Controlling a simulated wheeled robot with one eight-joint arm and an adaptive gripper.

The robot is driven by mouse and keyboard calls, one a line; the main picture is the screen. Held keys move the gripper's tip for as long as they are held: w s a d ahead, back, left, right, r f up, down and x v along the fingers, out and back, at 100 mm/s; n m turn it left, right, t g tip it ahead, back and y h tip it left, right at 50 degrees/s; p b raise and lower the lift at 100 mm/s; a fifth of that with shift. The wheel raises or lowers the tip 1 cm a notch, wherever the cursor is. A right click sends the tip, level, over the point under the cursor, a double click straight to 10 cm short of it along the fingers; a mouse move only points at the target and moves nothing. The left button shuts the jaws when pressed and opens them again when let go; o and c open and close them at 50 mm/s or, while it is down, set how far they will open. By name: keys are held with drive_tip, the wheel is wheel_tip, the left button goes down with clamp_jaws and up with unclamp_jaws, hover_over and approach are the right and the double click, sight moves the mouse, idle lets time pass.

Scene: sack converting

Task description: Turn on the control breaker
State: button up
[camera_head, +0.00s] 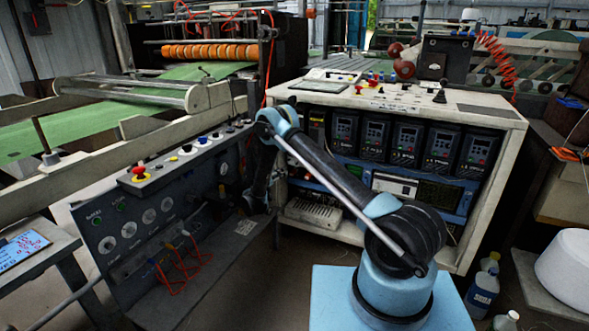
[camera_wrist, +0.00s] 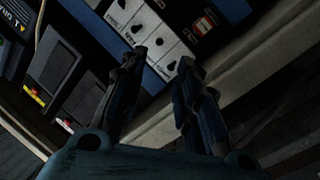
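A row of white breakers (camera_wrist: 150,38) with small black toggles shows at the top of the wrist view, set in a dark panel with a blue edge. In the head view my gripper (camera_head: 254,198) hangs low at the left side of the cabinet (camera_head: 480,107), and the breakers cannot be made out there.
Several dark drive units (camera_head: 405,145) fill the cabinet's upper shelf. A grey control console (camera_head: 150,215) with gauges, knobs and red cables stands close left of my gripper. A pale shelf edge (camera_wrist: 235,85) crosses the wrist view beside the right finger.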

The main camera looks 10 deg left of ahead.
drive_tip(key=x, duration=1.2)
clamp_jaws()
